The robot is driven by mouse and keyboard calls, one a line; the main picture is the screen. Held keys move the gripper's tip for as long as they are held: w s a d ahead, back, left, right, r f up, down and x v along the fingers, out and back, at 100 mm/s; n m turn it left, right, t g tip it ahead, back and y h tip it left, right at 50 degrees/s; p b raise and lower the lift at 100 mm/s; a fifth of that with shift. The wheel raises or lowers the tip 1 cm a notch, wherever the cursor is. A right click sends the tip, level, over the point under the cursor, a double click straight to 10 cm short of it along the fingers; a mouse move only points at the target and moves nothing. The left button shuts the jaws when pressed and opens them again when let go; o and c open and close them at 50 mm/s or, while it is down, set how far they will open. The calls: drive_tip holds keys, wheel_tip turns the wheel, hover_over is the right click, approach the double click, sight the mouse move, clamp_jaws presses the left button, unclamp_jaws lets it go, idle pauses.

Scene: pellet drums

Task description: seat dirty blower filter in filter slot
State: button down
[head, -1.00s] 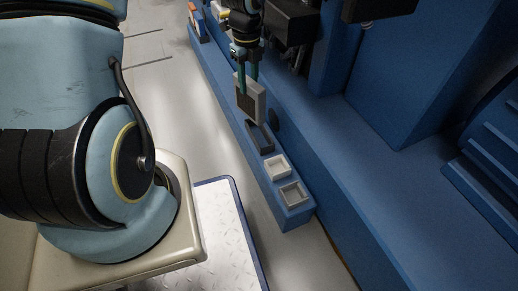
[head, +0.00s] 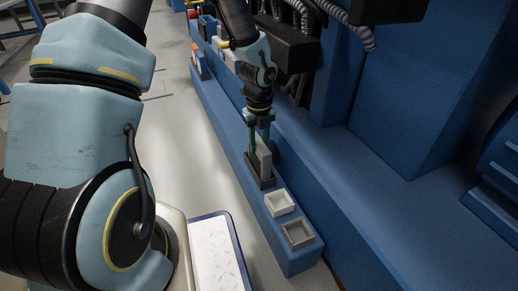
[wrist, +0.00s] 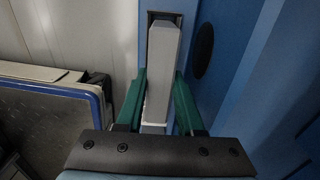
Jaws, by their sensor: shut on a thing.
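The dirty blower filter (head: 265,157) is a flat grey panel with a pale edge, held upright. My gripper (head: 260,143) is shut on it, with a teal finger on each side. The filter slot (head: 262,184) is a dark frame on the blue ledge. The filter's lower end appears to be inside this frame, but I cannot tell how deep. In the wrist view the filter (wrist: 163,75) lies between the two teal fingers of my gripper (wrist: 160,105). A dark part of the slot (wrist: 164,15) shows past its far end.
The tall blue machine (head: 400,205) stands to the right. Several small items stand at the ledge's far end. Grey floor (head: 185,120) is open on the left.

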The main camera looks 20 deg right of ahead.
drive_tip(key=shift+f, duration=0.2)
drive_tip(key=c, duration=0.5)
unclamp_jaws()
drive_tip(key=shift+c, duration=0.2)
wheel_tip(320, 180, up, 12)
drive_tip(key=p, duration=0.8)
drive_tip(key=s+a+r+n, duration=0.1)
drive_tip(key=a+r+n, duration=0.3)
drive_tip(key=a+n, duration=0.4)
drive_tip(key=s+a+r+n+t, duration=0.1)
drive_tip(key=a+r+n, duration=0.3)
drive_tip(key=a+n, duration=0.5)
drive_tip(key=s+a+r+n, duration=0.2)
drive_tip(key=a+r+n, duration=0.2)
drive_tip(key=a+n, duration=0.5)
drive_tip(key=n, duration=0.8)
drive_tip(key=shift+s+t, duration=0.25)
drive_tip(key=shift+t, duration=0.05)
